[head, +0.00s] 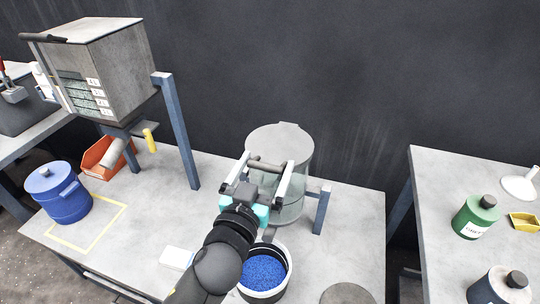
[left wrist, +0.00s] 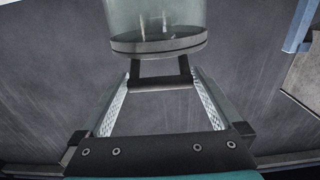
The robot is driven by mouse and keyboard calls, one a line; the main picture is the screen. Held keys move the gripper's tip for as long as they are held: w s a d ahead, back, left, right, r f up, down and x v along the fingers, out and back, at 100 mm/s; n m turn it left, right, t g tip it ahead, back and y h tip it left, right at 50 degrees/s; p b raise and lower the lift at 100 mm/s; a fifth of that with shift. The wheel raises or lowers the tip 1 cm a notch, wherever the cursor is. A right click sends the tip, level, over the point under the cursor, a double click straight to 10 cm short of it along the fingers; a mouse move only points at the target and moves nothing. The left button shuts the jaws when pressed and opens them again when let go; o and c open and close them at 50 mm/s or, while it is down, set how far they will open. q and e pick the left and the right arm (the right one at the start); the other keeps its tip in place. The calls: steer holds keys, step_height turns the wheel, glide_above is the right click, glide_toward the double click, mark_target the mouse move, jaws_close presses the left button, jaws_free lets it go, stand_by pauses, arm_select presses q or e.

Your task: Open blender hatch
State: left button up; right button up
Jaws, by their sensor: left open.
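The blender is a clear glass cylinder (head: 296,205) with a flat pale grey hatch (head: 279,142) on top, which looks shut. Its rim (left wrist: 160,46) and glass wall (left wrist: 155,17) show in the left wrist view. A dark bar handle (left wrist: 158,83) lies across the space between the finger ends of my left gripper (left wrist: 160,70); contact cannot be told. In the head view, my left gripper (head: 268,165) is open in front of the hatch and hides part of the blender. My right gripper is not in view.
A white bucket of blue granules (head: 264,272) stands in front of the blender on the grey table (head: 350,215). A blue lidded drum (head: 60,190), an orange bin (head: 97,160) and a grey box machine (head: 112,62) are at left. A side table (head: 440,175) with bottles stands right.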

mark_target(270, 156)
arm_select(q)
steer(key=shift+x, duration=1.65)
jaws_close()
